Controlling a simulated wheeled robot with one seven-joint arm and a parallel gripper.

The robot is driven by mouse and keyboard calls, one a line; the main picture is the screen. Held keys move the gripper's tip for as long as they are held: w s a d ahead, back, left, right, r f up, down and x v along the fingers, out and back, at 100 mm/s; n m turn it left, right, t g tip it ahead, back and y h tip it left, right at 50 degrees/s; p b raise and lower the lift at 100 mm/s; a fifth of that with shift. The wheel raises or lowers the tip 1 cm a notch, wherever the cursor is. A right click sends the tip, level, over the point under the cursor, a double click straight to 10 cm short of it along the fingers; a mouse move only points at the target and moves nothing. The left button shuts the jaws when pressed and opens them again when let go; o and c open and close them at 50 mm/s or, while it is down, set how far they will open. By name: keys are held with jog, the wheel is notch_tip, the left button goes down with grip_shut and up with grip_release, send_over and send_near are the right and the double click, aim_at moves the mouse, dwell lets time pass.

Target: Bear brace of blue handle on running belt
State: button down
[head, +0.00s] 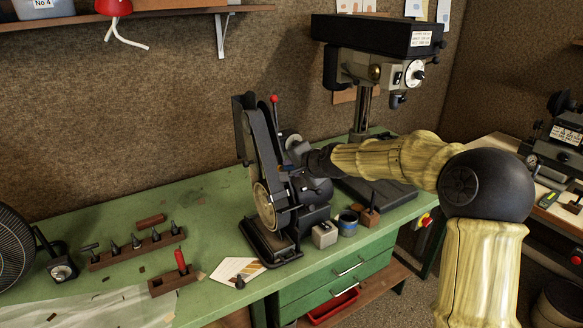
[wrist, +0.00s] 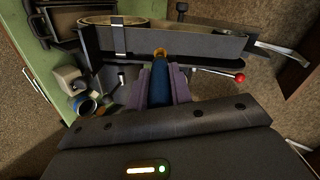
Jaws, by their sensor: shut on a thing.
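The belt grinder (head: 262,190) stands upright on the green bench in the head view. In the wrist view its long dark frame (wrist: 205,46) crosses the top of the picture. My gripper (wrist: 160,88) is shut on the blue handle (wrist: 159,80), which lies between its two purple-grey fingers. A small brass-coloured brace (wrist: 160,53) shows at the handle's far end, right at the grinder's edge. I cannot tell whether it touches the belt, or whether the belt runs. In the head view my arm reaches the grinder's right side, and the handle is not clearly seen there.
A red-knobbed lever (head: 274,99) rises from the grinder. A drill press (head: 375,60) stands behind my arm. A small grey box (head: 325,234) and a blue tin (head: 348,223) sit right of the grinder. A wooden tool rack (head: 137,248) and a fan (head: 14,255) are at left.

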aim_at(284, 168)
jog(key=shift+p+x, duration=0.4)
jog(key=shift+x, duration=1.75)
jog(key=shift+x, duration=1)
dwell(1.5)
dwell(0.5)
jog(key=shift+b+v, duration=1.8)
jog(key=shift+v, duration=1.75)
jog(key=shift+w, duration=0.1)
jog(key=shift+f, duration=0.1)
